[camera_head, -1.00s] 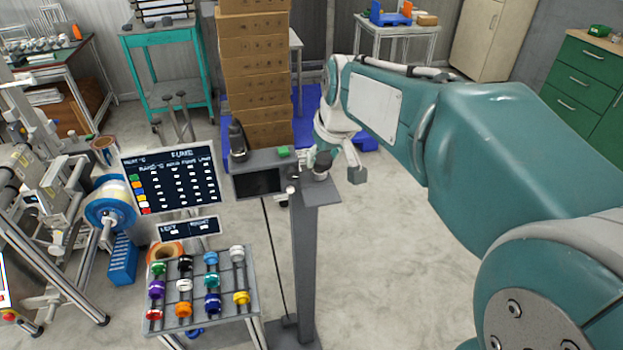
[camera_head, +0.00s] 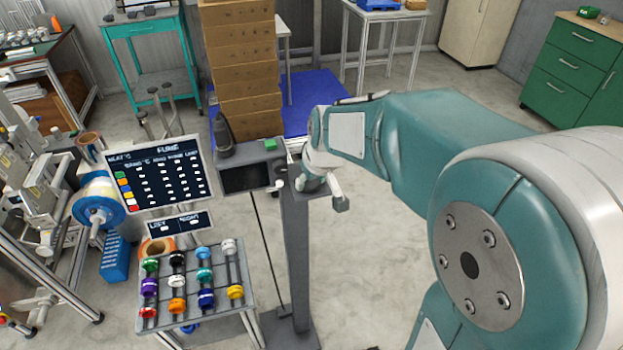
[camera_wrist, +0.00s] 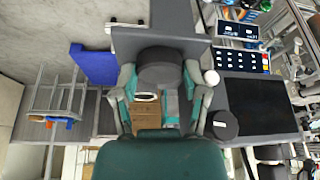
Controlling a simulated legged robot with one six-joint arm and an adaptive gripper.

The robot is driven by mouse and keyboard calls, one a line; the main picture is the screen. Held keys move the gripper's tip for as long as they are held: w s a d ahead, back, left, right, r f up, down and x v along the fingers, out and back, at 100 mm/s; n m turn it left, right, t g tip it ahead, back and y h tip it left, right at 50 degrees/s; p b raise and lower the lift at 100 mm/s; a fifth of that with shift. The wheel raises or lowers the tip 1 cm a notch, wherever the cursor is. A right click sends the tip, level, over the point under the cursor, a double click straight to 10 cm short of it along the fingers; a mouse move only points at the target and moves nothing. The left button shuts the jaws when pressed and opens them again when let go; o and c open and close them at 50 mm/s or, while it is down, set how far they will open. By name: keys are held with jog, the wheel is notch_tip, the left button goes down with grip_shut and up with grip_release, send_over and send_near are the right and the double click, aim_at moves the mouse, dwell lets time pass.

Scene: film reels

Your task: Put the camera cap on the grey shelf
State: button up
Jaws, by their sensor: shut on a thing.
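The camera cap, a dark grey round piece (camera_wrist: 160,68), sits between the fingers of my gripper (camera_wrist: 163,88) in the wrist view. The fingers are shut on it, one on each side. The grey shelf (camera_wrist: 160,22) is the flat plate just beyond the cap, and the cap overlaps its edge in the picture. I cannot tell whether the cap touches it. In the head view my gripper (camera_head: 308,182) is small beside the top of the grey post, over the shelf (camera_head: 318,193), and the cap is hard to make out there.
A rack of coloured reels (camera_head: 195,280) stands below left. Stacked boxes (camera_head: 240,70) stand behind. Floor right of the post is clear.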

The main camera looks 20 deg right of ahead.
jog(key=o, duration=0.9)
jog(key=shift+a, duration=0.15)
jog(key=a+v, duration=0.1)
jog(key=v, duration=1)
jog(key=s+f, duration=0.1)
jog(key=s, duration=0.4)
jog(key=s+f+m, duration=0.1)
jog(key=s, duration=0.5)
jog(key=s+f+m+t, duration=0.1)
jog(key=s, duration=0.4)
jog(key=shift+s+d+f+h, duration=0.1)
jog(key=shift+s+d+h, duration=0.1)
jog(key=shift+d+h, duration=0.15)
